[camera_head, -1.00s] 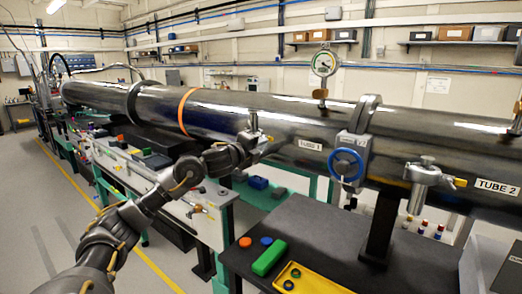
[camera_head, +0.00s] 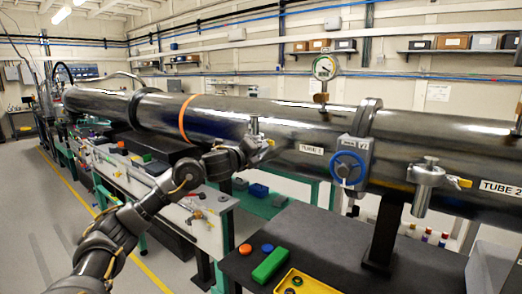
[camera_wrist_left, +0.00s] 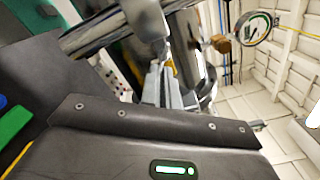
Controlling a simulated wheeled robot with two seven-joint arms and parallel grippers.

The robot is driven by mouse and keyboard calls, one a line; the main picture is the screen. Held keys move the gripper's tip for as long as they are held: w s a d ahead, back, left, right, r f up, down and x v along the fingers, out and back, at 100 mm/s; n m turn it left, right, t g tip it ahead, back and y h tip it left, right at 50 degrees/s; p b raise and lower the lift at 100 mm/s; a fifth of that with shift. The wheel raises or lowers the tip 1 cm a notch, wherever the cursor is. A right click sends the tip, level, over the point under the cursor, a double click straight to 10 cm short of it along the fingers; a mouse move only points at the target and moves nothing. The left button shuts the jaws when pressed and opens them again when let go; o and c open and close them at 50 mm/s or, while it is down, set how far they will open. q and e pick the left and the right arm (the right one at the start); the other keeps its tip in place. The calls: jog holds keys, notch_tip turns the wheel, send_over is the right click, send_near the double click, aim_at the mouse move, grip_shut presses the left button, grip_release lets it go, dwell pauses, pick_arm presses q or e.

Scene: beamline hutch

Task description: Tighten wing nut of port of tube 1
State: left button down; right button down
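Tube 1 (camera_head: 222,113) is a long dark shiny pipe with a "TUBE 1" label. Its port (camera_head: 254,126) is a small silver fitting on the near side, mostly hidden behind my gripper. A small yellow piece (camera_head: 271,142), which looks like its wing nut, shows at the right of the port. My left gripper (camera_head: 257,149) is right at the port. In the left wrist view its fingers (camera_wrist_left: 164,85) point at silver metal parts. The finger gap and any grip on the nut are unclear. My right gripper is not in view.
Tube 2's similar port (camera_head: 424,182) with a yellow nut, the blue handwheel valve (camera_head: 348,167) and the pressure gauge (camera_head: 324,68) are to the right. Below, a dark table (camera_head: 330,240) holds a green block (camera_head: 270,265) and a yellow tray (camera_head: 307,284).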

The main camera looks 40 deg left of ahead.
pick_arm(q)
jog(key=shift+d+f, duration=0.1)
jog(key=shift+f, duration=0.15)
jog(key=c, duration=1.9)
grip_release()
jog(key=shift+r, duration=0.15)
jog(key=shift+s, duration=0.1)
